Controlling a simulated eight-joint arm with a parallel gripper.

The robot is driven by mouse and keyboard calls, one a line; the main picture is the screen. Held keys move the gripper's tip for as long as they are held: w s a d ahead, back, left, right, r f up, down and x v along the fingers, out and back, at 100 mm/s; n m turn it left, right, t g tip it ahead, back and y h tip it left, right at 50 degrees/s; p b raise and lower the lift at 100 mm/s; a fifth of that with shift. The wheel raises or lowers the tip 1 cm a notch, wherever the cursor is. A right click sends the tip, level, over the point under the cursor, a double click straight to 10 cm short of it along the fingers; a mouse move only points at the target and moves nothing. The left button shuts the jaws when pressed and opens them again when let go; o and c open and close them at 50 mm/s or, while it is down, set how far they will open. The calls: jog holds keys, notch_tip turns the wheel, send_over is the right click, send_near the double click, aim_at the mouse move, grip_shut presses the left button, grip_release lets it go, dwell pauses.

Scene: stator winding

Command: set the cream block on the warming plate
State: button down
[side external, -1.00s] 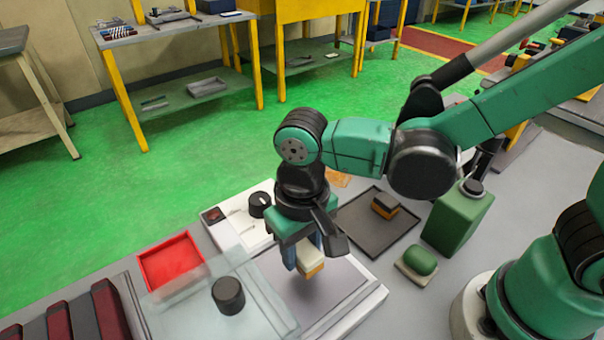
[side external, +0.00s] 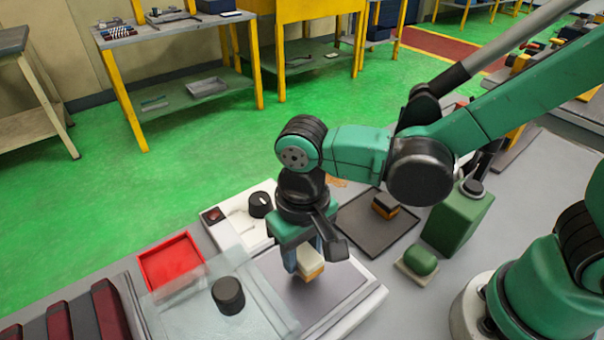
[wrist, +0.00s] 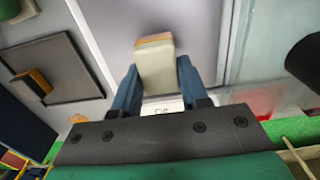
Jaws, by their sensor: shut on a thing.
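The cream block (side external: 310,258), cream on top with an orange-brown lower layer, is between the fingers of my gripper (side external: 305,268). It also shows in the wrist view (wrist: 155,68), held between the two blue fingers (wrist: 157,88). My gripper is shut on it. The block is over the grey surface of the warming plate (side external: 345,300), a flat white-edged unit with a black knob (side external: 260,204) on its control end. I cannot tell whether the block's underside touches the plate.
A dark tray (side external: 352,225) with a black-and-orange block (side external: 385,205) lies to the right. A clear lid with a black knob (side external: 228,295) and a red tray (side external: 170,262) are left.

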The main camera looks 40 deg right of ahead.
aim_at(303, 249)
jog(key=shift+f, duration=0.75)
dwell(0.6)
jog(key=shift+c, duration=0.7)
grip_release()
jog(key=shift+r, duration=3.5)
jog(key=shift+d, duration=0.1)
jog(key=w+d+r+t, duration=0.1)
jog(key=d+t, duration=0.2)
jog(key=d, duration=0.5)
jog(key=w+d+r+t, duration=0.1)
jog(key=d+t, duration=0.3)
jog(key=d, duration=0.4)
jog(key=shift+w+r, duration=0.25)
jog(key=shift+r, duration=0.1)
